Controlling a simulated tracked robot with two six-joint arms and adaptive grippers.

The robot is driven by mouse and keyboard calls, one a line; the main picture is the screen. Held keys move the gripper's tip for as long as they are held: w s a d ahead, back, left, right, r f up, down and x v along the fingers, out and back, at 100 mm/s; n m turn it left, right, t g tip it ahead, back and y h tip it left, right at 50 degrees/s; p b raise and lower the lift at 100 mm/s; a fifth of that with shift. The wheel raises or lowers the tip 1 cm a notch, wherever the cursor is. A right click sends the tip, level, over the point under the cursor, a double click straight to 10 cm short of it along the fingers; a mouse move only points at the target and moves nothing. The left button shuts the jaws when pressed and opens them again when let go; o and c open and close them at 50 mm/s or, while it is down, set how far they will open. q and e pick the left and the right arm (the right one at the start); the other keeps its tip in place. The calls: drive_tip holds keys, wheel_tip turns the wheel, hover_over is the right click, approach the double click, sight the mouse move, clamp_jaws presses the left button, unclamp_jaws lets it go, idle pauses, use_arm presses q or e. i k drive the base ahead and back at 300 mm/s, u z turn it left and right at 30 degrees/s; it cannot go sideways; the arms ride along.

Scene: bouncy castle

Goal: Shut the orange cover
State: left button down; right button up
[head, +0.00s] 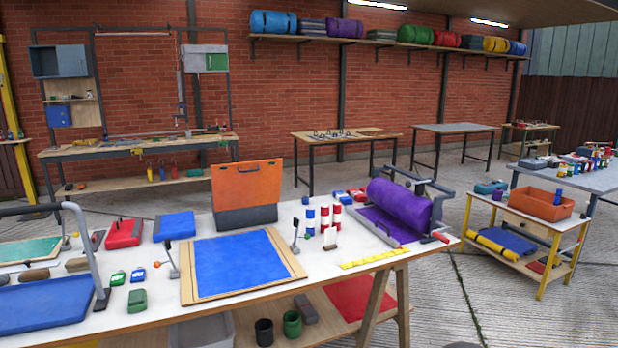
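The orange cover (247,185) stands raised, nearly upright, at the back of the white worktable in the head view. It has a dark slot or handle near its top. Below it is a dark grey case (246,216), which looks like its base. The cover is open, and the inside of the case cannot be seen clearly. Neither of my grippers is in view.
A blue panel in a wooden frame (240,262) lies in front of the case. Small upright levers (295,236) and red-white cylinders (324,218) stand to the right, near a purple roll (399,207). A blue box (174,227) is at left.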

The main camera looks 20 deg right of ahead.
sight(252, 183)
drive_tip(key=z, duration=0.5)
drive_tip(key=k, duration=0.55)
drive_tip(key=z, duration=0.3)
drive_tip(key=i, duration=1.6)
drive_tip(key=u, duration=0.5)
